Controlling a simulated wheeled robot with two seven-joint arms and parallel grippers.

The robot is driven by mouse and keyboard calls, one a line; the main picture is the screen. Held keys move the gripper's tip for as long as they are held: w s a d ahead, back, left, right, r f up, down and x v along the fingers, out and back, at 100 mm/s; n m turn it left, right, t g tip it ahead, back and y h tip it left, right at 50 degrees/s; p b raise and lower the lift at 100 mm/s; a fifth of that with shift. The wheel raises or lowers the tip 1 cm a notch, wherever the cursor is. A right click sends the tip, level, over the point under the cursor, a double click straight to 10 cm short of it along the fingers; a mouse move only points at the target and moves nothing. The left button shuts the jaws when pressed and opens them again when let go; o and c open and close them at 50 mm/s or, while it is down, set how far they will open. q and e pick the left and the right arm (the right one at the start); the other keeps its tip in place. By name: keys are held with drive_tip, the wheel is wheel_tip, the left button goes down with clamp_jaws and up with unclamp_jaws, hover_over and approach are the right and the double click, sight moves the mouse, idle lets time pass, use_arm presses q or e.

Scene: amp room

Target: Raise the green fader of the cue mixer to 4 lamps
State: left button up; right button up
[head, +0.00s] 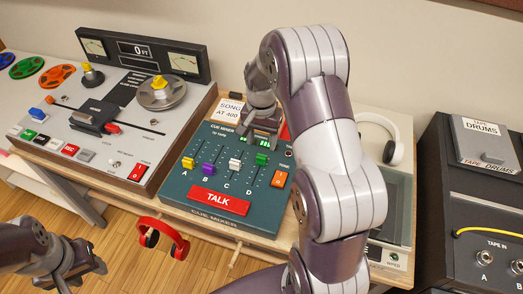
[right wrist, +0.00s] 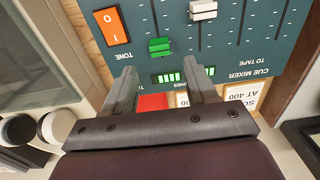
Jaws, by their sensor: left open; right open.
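The cue mixer (head: 222,180) is a teal panel with yellow, purple, white and green faders. The green fader (head: 261,159) sits near the upper end of slot D; in the right wrist view the green fader (right wrist: 160,46) is just beyond my fingertips. Its lamp row (right wrist: 168,77) shows several lit green lamps. My right gripper (head: 262,137) is open over the mixer's top edge; in the right wrist view its fingers (right wrist: 162,72) straddle the lamp row, apart from the fader. My left gripper (head: 88,268) is open and empty at lower left, away from the mixer.
The white fader (right wrist: 203,9) is beside the green one. An orange switch (head: 279,179) and the red TALK bar (head: 219,201) are on the mixer. A tape machine (head: 110,125) stands left, white headphones (head: 393,140) behind my right arm. Red headphones (head: 163,237) hang at the front edge.

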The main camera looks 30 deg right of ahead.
wheel_tip(320, 180, up, 5)
drive_tip(key=shift+r, duration=0.1)
idle(0.5)
drive_tip(key=s+a+r+n+p, duration=0.1)
drive_tip(key=s+a+n+p, duration=0.1)
drive_tip(key=s+a+n, duration=0.3)
drive_tip(key=s+a+r+n+t+p, duration=0.1)
drive_tip(key=s+a+r+n+p, duration=0.1)
drive_tip(key=s+a+n, duration=0.3)
drive_tip(key=s+a+p, duration=0.1)
drive_tip(key=s, duration=0.3)
drive_tip(key=shift+a+r, duration=0.2)
drive_tip(key=shift+r, duration=0.05)
drive_tip(key=shift+s, duration=0.15)
